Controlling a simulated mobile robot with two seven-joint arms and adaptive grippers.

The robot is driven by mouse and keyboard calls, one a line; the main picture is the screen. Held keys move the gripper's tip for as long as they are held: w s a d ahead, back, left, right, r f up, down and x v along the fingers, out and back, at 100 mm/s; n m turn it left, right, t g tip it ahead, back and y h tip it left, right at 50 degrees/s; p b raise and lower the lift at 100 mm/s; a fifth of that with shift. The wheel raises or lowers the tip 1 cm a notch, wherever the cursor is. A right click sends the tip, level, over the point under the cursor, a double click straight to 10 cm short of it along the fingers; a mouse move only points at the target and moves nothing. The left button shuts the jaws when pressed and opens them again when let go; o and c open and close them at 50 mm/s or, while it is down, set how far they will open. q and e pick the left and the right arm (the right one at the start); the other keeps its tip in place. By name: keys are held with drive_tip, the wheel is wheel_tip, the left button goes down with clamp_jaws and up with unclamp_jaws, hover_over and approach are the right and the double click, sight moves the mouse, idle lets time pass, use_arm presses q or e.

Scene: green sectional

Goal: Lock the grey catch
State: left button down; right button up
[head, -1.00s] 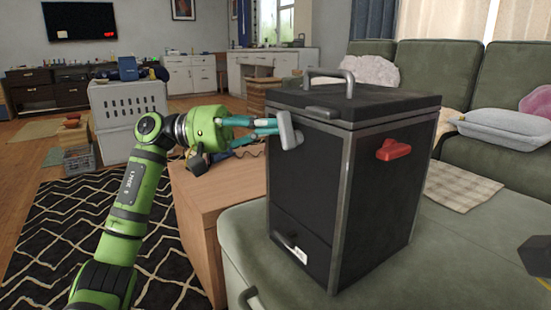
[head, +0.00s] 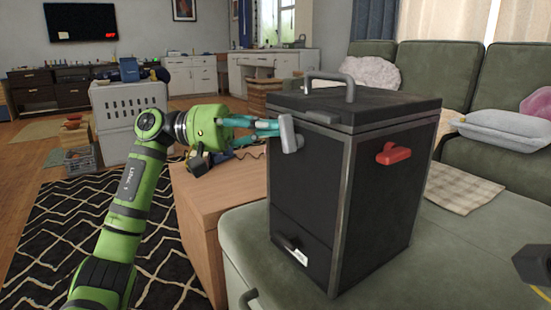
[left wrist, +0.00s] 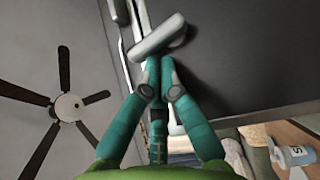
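The grey catch (head: 288,135) sits high on the left face of a black box (head: 310,195), just under the lid (head: 380,103). It stands nearly upright, slightly tilted. My left gripper (head: 278,128) reaches it from the left, its teal fingers drawn together. In the left wrist view the catch (left wrist: 158,38) lies across the ends of the fingers (left wrist: 159,68), which look close to or touching it. I do not see fingers on both sides of it. A red catch (head: 393,153) is on the box's right face. My right gripper does not show.
The box stands on a green sofa seat (head: 235,235). A wooden table (head: 205,215) is close below my left arm. A grey handle (head: 330,78) tops the lid. A dark part (head: 533,265) shows at the right edge; I cannot tell what it is.

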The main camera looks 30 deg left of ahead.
use_arm(q)
drive_tip(key=v, duration=1.2)
